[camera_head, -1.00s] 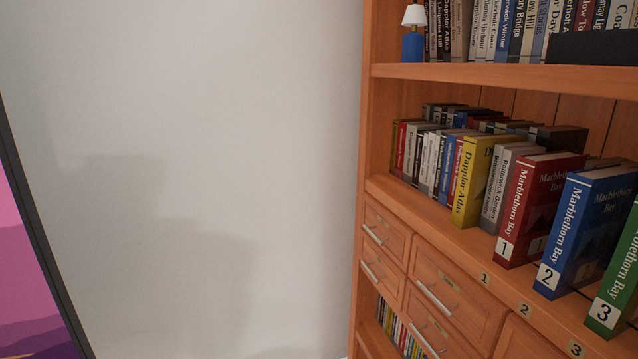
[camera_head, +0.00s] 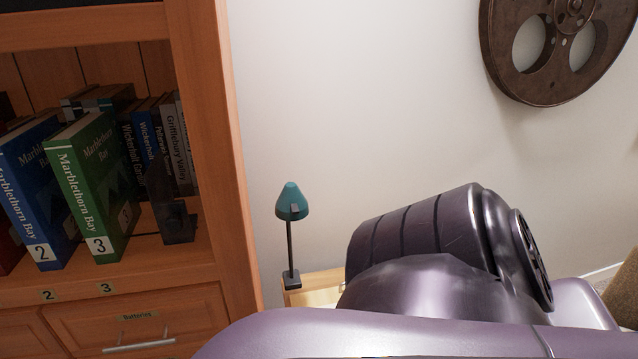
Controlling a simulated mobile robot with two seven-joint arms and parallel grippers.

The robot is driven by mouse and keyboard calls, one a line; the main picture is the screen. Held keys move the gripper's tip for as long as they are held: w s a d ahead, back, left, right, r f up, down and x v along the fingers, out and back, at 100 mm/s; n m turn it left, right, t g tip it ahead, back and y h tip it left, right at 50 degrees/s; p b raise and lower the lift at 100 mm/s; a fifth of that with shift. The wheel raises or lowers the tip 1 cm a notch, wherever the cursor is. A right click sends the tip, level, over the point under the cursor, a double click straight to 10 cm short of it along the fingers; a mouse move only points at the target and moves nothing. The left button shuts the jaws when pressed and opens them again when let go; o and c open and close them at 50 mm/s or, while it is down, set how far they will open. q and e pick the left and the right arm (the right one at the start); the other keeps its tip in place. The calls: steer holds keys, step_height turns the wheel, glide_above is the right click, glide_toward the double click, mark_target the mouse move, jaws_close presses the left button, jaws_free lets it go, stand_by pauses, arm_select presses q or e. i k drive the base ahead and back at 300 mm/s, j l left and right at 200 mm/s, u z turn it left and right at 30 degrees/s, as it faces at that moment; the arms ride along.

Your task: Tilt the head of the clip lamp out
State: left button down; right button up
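A small lamp (camera_head: 291,235) stands beside the bookcase. It has a teal cone-shaped head (camera_head: 291,201) on a thin dark upright stem with a small dark foot. The head sits at the top of the stem, with its wide end down. The foot rests at the left end of a light wooden surface (camera_head: 308,285). Neither of my grippers is in view.
A wooden bookcase (camera_head: 235,200) with numbered books and a drawer (camera_head: 140,325) stands left. A large shiny purple-grey form (camera_head: 420,285) fills the lower right and hides most of the wooden surface; I cannot tell what it is. A film reel (camera_head: 560,45) hangs on the wall.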

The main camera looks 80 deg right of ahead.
mark_target(291, 205)
steer(key=l+z, duration=0.1)
steer(key=z, duration=1.95)
